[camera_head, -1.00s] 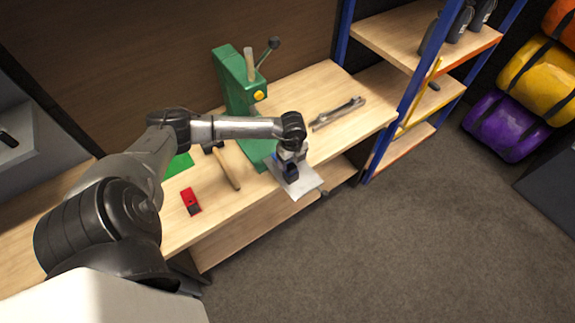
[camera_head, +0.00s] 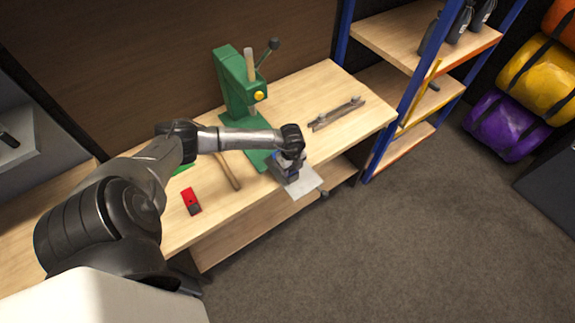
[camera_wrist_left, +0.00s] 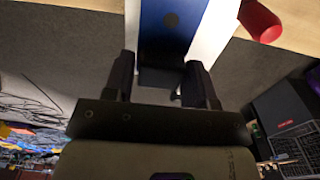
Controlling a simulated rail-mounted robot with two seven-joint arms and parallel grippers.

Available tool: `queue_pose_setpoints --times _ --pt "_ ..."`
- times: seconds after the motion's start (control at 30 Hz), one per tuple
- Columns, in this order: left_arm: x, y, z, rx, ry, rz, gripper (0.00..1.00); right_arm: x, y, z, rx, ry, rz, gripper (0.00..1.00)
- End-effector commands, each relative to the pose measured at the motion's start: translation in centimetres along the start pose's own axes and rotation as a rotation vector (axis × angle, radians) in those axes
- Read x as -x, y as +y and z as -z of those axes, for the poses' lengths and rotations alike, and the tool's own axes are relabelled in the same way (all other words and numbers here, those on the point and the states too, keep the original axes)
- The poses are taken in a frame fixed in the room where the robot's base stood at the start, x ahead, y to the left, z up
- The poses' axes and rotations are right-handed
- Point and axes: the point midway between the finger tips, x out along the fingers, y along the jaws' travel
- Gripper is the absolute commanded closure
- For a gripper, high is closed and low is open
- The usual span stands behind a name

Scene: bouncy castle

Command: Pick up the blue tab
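The blue tab (camera_wrist_left: 172,25) shows at the top of the left wrist view, with a white strip along each side and a dark round spot on it. My left gripper (camera_wrist_left: 160,72) has its two dark fingers apart, one on each side of the tab's lower end; I cannot tell if they touch it. In the head view my left gripper (camera_head: 288,174) is at the workbench's front edge, by a pale flat plate (camera_head: 306,185) that juts past the edge. The tab cannot be made out clearly there. My right gripper is in neither view.
A green press (camera_head: 236,85) stands on the wooden bench (camera_head: 316,85) behind my gripper. A wooden stick (camera_head: 229,171) and a red block (camera_head: 191,201) lie to the left, a metal bar (camera_head: 337,114) to the right. Shelves (camera_head: 400,40) stand at right; floor in front is clear.

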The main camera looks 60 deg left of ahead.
Motion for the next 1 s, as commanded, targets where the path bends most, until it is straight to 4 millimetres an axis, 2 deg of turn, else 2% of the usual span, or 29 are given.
queue_pose_setpoints --times 0.03,0.33,0.67,0.77,0.93,1.0 --pt "0.0 0.0 0.0 0.0 0.0 0.0 0.53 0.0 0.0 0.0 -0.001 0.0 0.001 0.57" --pt "0.0 0.0 0.0 0.0 0.0 0.0 0.81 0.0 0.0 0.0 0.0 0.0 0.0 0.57" --pt "0.4 0.0 0.0 0.0 0.0 0.001 0.81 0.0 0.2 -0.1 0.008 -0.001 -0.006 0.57" --pt "1.2 0.0 -0.1 0.0 -0.001 0.002 0.81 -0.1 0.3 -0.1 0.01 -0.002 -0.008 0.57" --pt "4.0 -0.1 -0.1 -0.002 -0.002 0.003 0.81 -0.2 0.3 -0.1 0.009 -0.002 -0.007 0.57" --pt "4.7 -1.0 1.1 -0.002 0.003 0.005 0.81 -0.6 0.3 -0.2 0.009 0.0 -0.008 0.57"
